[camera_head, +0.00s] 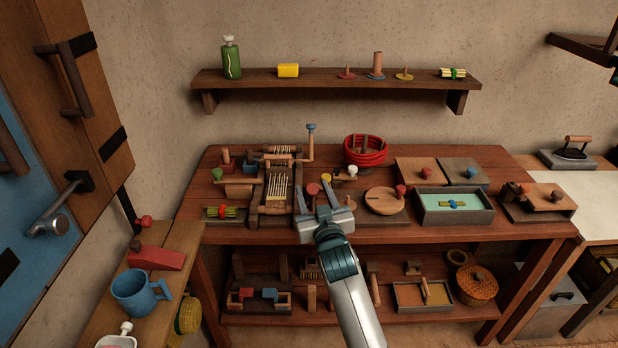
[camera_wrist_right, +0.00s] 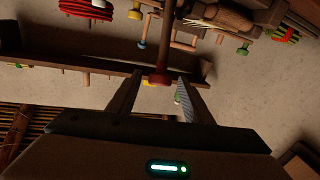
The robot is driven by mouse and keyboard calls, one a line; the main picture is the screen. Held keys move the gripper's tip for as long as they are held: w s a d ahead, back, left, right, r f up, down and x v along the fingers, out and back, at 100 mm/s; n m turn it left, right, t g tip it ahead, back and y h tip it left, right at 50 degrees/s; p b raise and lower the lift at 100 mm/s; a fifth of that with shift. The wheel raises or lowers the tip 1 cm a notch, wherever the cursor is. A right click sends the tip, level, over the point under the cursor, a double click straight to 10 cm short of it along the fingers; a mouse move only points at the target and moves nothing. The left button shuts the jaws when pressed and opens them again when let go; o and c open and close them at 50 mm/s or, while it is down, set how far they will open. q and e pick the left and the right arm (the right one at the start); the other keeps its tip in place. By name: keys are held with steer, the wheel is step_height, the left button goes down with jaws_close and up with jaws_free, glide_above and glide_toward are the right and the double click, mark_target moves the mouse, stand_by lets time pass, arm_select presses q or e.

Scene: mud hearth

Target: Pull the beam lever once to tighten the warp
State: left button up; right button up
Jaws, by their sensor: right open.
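The small wooden loom (camera_head: 277,188) with pale warp threads stands on the upper bench top, left of the middle. An upright rod with a blue top (camera_head: 310,143) rises at its back right. A dark rod with a red-brown knob (camera_head: 313,189) stands at its right side, and the knob (camera_wrist_right: 158,80) shows between my fingertips in the right wrist view. I cannot tell which of these is the beam lever. My right gripper (camera_head: 314,196) is open around the knob's place, with gaps beside it; contact is not visible. My left gripper is not in view.
A red coil (camera_head: 366,151), a round board (camera_head: 384,201) and a teal tray (camera_head: 455,208) stand to the right of the loom. A green-and-yellow bundle (camera_head: 222,212) lies at its left. A wall shelf (camera_head: 335,81) hangs behind. The bench is crowded, with little free room.

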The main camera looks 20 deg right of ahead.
mark_target(311, 184)
steer(key=w, duration=0.4)
steer(key=shift+d, duration=0.15)
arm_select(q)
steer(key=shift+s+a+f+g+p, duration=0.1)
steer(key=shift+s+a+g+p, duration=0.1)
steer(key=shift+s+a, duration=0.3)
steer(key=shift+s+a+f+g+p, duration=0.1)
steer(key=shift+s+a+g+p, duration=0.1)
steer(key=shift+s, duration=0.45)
arm_select(e)
steer(key=shift+w+d, duration=0.1)
steer(key=shift+w, duration=0.7)
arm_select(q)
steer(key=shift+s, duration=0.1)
arm_select(e)
steer(key=shift+c, duration=0.3)
